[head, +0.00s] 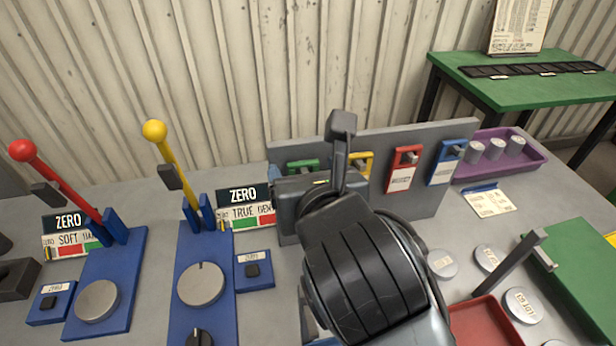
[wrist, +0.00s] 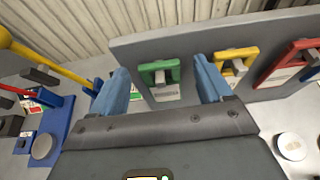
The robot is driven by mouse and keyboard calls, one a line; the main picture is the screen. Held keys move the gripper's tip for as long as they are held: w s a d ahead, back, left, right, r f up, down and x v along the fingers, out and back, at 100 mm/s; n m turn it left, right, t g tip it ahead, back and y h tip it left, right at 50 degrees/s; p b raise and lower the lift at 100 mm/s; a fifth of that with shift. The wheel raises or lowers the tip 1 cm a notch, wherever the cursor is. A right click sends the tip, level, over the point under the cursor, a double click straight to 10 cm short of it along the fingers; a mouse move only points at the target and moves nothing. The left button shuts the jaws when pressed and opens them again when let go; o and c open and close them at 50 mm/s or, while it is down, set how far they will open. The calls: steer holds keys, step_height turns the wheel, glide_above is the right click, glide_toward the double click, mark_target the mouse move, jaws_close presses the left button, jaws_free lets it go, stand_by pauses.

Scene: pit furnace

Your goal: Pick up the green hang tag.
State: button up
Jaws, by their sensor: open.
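The green hang tag (wrist: 159,76) hangs on the grey upright board (wrist: 190,40) in the wrist view, with a grey peg at its middle and a pale label below. In the head view only the top of the green tag (head: 303,165) shows; my arm hides the rest. My gripper (wrist: 168,82) is open and empty, its two blue fingers on either side of the green tag in the wrist view. The fingers look nearer to the camera than the tag, and I cannot see any contact. In the head view my gripper is mostly hidden behind my wrist.
The yellow tag (head: 361,163), red tag (head: 403,170) and blue tag (head: 447,164) hang to the right on the same board. Yellow lever (head: 176,170) and red lever (head: 62,184) stand left. A purple tray (head: 520,166) with white cylinders sits right.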

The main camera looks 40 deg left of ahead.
steer(key=shift+c, duration=0.4)
steer(key=c, duration=1.3)
steer(key=shift+r, duration=0.1)
steer(key=shift+r+b, duration=0.3)
steer(key=shift+r, duration=0.1)
steer(key=s+d+r, duration=0.1)
steer(key=r, duration=0.6)
steer(key=s+d+r+b, duration=0.1)
steer(key=d+r, duration=0.1)
steer(key=r, duration=0.5)
steer(key=shift+s, duration=0.3)
